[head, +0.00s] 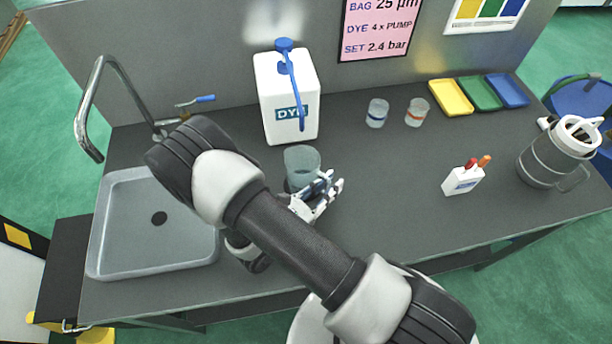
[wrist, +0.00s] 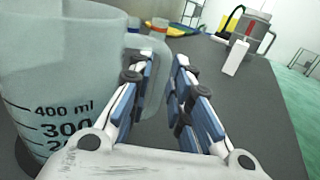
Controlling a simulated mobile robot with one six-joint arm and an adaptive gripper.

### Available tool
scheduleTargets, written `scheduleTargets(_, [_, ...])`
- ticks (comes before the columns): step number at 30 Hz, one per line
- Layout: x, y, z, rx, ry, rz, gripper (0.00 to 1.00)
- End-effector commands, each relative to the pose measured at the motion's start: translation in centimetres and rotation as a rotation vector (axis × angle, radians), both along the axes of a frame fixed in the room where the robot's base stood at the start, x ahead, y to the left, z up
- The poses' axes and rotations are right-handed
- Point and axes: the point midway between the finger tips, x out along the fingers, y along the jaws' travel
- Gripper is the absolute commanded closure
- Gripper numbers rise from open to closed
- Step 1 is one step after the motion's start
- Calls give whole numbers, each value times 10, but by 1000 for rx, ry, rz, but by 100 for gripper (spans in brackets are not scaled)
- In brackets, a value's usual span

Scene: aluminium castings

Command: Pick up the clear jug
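The clear jug (head: 301,160) stands upright on the dark worktop, in front of the white dye container. In the wrist view the jug (wrist: 55,75) fills the left side, with dark volume marks on its wall. Its handle (wrist: 159,70) faces my gripper and shows partly in the gap between the fingers, partly behind the left finger. My gripper (head: 328,190) is low, just right of the jug. In the wrist view my gripper (wrist: 161,62) is open, with a clear gap between the fingers. I cannot tell whether a finger touches the handle.
The white dye container (head: 286,100) stands behind the jug. A sink (head: 125,245) with a tap is at left. Two small cups (head: 377,113) (head: 417,112), coloured trays (head: 452,97), a white marker holder (head: 461,181) and a large grey pitcher (head: 545,158) are to the right.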

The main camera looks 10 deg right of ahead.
Motion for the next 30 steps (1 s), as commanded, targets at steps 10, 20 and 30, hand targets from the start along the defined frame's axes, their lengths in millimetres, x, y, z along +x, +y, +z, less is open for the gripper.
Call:
scheduleTargets(10, [0, 1, 0, 0, 0, 1, 95])
scheduleTargets(20, [0, 1, 0, 0, 0, 1, 100])
scheduleTargets(30, [0, 1, 0, -1, -1, 1, 100])
